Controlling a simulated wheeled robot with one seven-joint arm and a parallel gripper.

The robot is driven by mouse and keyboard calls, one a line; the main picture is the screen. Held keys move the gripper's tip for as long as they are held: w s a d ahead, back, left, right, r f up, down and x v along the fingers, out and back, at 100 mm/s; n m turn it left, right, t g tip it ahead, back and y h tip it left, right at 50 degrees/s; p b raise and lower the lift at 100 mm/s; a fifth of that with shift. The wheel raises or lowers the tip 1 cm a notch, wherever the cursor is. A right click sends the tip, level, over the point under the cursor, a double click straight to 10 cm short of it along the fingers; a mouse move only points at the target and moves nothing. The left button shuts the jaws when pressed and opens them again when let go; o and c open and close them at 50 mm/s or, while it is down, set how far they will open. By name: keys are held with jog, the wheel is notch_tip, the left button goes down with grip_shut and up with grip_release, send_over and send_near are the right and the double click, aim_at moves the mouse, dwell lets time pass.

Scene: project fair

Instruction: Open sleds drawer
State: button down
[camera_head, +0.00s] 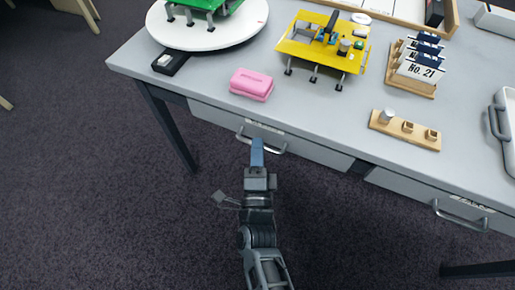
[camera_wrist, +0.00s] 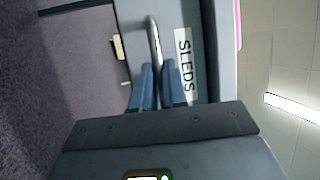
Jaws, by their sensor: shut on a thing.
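The sleds drawer (camera_head: 215,116) is a light grey drawer under the left part of the table. Its front looks flush with the table, or nearly so. Its label, reading SLEDS (camera_wrist: 186,66), shows in the wrist view. A metal bar handle (camera_head: 242,136) runs across the drawer front and also shows in the wrist view (camera_wrist: 153,40). My gripper (camera_head: 257,145) is at the middle of this handle. Its blue fingers (camera_wrist: 157,85) are shut on the bar, one on each side. The drawer's inside is hidden.
A second drawer (camera_head: 400,187) with its own handle (camera_head: 460,216) is at the right. On the grey table (camera_head: 310,115) are a pink box (camera_head: 252,84), a yellow sled-like model (camera_head: 322,48) and a wooden block (camera_head: 404,130). The dark carpet (camera_head: 100,200) in front is clear.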

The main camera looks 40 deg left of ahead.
dwell(0.6)
jog(key=s+d, duration=0.2)
jog(key=s, duration=1)
jog(key=s+d, duration=0.3)
jog(key=s, duration=0.8)
jog(key=shift+s+d, duration=0.3)
jog(key=shift+s, duration=0.05)
jog(key=c, duration=1.2)
grip_release()
jog(key=v, duration=0.7)
jog(key=shift+s+d+f, duration=0.1)
jog(key=shift+s+d, duration=0.15)
